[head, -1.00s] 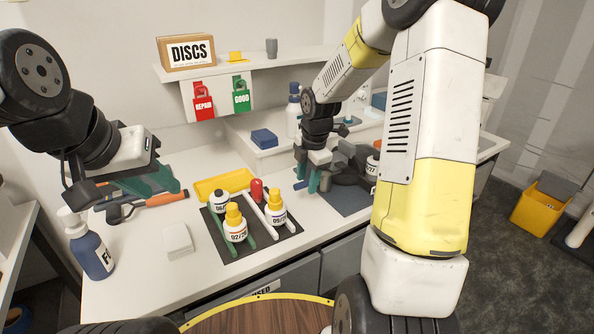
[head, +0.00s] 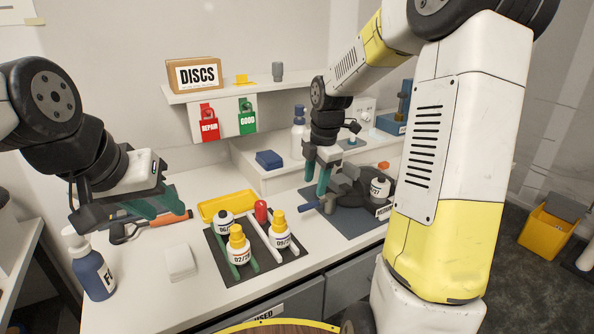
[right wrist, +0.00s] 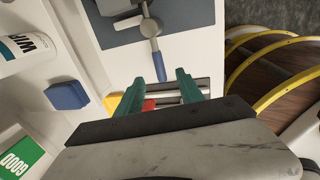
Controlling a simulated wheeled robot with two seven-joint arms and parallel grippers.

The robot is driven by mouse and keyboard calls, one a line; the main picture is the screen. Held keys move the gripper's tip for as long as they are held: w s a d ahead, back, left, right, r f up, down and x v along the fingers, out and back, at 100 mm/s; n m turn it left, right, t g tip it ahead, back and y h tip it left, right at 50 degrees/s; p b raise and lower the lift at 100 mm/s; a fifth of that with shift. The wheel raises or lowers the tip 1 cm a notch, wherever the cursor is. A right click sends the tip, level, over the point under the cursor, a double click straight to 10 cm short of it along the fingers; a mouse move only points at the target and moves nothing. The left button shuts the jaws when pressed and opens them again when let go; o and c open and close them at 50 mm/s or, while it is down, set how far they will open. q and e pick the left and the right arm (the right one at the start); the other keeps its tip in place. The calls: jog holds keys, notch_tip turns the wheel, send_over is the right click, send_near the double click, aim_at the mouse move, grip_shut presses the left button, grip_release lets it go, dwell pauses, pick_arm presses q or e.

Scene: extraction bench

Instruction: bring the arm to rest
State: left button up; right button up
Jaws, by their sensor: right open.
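My right gripper (head: 318,186) is open and empty. It hangs fingers-down just left of the dark clamp device (head: 352,186), above the bench. In the right wrist view its two green fingers (right wrist: 186,86) are apart with nothing between them. The device's blue-tipped handle (right wrist: 158,66) shows just beyond them. My left gripper (head: 150,207) is at the left, above the bench near the orange-handled tool (head: 165,222). Its fingers are seen side-on, so their opening is unclear.
A dark mat (head: 257,276) holds several small bottles and a red-capped item. A white bottle (head: 380,187) stands at the device. The shelf (head: 240,88) is above.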

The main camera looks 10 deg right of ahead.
jog(key=s+a+r+m+t, duration=0.1)
jog(key=s+r+m, duration=0.2)
jog(key=s+m, duration=0.4)
jog(key=s+a+r+m+t+y, duration=0.1)
jog(key=s+r+m, duration=0.3)
jog(key=s+m, duration=0.3)
jog(key=s+a+r+m+t, duration=0.1)
jog(key=s+r+m+t, duration=0.1)
jog(key=s+r+m, duration=0.2)
jog(key=s+m, duration=0.3)
jog(key=s, duration=0.1)
jog(key=shift+s, duration=0.25)
jog(key=shift+r, duration=0.1)
